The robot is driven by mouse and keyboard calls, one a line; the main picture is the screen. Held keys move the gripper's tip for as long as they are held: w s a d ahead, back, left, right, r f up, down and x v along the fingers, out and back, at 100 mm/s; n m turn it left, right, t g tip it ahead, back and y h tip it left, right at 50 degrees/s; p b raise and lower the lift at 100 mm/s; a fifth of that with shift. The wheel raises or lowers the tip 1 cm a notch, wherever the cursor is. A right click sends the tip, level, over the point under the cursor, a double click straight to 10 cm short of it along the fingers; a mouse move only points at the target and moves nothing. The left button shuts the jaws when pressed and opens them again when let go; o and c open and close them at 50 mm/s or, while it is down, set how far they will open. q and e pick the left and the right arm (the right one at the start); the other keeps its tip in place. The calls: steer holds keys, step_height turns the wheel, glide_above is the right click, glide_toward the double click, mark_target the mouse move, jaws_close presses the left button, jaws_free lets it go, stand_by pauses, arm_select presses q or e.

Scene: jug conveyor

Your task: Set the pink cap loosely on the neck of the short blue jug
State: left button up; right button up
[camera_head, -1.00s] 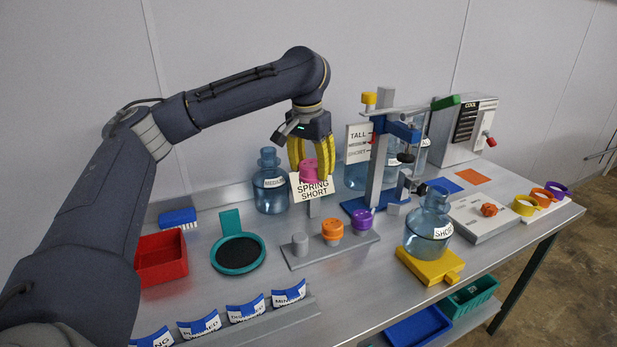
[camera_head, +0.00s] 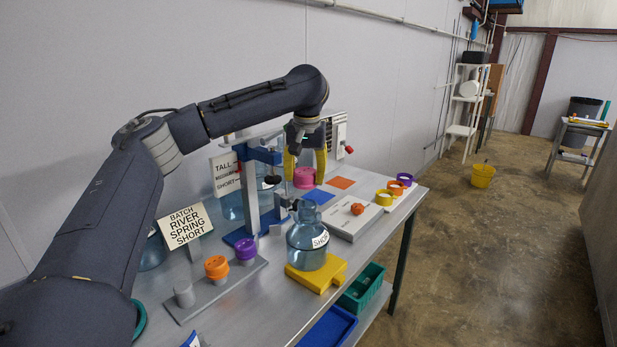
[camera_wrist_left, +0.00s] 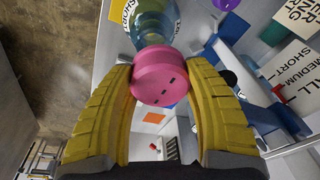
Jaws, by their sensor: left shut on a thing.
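My left gripper (camera_head: 305,174) is shut on the pink cap (camera_head: 304,180). In the left wrist view the cap (camera_wrist_left: 160,78) sits between the two yellow fingers, its top facing the camera. The short blue jug (camera_head: 304,243) stands upright on a yellow pad (camera_head: 318,276). In the head view the cap appears just above the jug's open neck (camera_head: 306,208), with a gap between them. In the left wrist view the jug (camera_wrist_left: 150,20) lies beyond the cap, which hides part of it. My right gripper is not in view.
A blue-and-grey press stand (camera_head: 253,190) is close left of the jug. A rack (camera_head: 215,293) holds an orange cap (camera_head: 216,267) and a purple cap (camera_head: 245,247). The table edge drops off to the right.

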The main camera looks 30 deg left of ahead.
mark_target(308, 203)
arm_select(q)
steer(key=shift+w+d, duration=0.25)
steer(key=shift+w, duration=0.05)
steer(key=shift+a, duration=0.1)
steer(key=shift+n, duration=0.3)
steer(key=shift+f, duration=0.1)
steer(key=shift+f, duration=3.85)
steer(key=o, duration=1.3)
